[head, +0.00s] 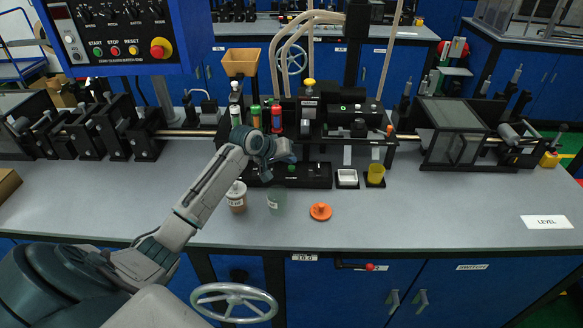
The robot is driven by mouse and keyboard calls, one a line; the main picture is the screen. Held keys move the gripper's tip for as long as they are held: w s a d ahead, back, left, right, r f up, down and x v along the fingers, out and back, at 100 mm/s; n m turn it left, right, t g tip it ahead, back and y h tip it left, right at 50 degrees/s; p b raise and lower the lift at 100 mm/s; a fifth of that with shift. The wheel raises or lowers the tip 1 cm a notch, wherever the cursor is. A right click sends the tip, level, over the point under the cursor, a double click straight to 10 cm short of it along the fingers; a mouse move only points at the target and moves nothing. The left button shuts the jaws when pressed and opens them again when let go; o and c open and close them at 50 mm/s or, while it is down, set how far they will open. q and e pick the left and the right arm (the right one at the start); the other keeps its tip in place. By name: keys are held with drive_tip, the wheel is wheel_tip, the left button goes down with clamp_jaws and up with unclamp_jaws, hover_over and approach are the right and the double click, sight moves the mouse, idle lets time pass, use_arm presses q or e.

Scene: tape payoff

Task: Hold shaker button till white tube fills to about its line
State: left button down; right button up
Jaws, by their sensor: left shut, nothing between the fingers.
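My left gripper (285,157) is shut and empty. It hangs just above and behind the left part of a low black base (318,178) at the table's middle. A small green spot, perhaps a button (291,168), shows on that base near the fingertips; I cannot tell whether they touch. A white-topped tube (235,98) stands behind my arm, left of a green tube (256,114) and a red tube (276,116). Its fill level and line are too small to tell. My right gripper is not in view.
In front stand a lidded brown jar (237,198), a greenish cup (277,202) and an orange knobbed disc (320,211). A white dish (347,178) and yellow cup (375,174) stand right of the base. The right front of the table (450,210) is mostly clear.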

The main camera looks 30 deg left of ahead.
use_arm(q)
drive_tip(key=shift+f, duration=0.1)
idle(0.5)
drive_tip(key=shift+f, duration=0.3)
drive_tip(key=shift+f, duration=0.45)
idle(0.8)
idle(1.3)
drive_tip(key=shift+r+p, duration=0.1)
drive_tip(key=shift+p, duration=0.2)
drive_tip(key=shift+r+p, duration=0.8)
drive_tip(key=shift+p, duration=0.15)
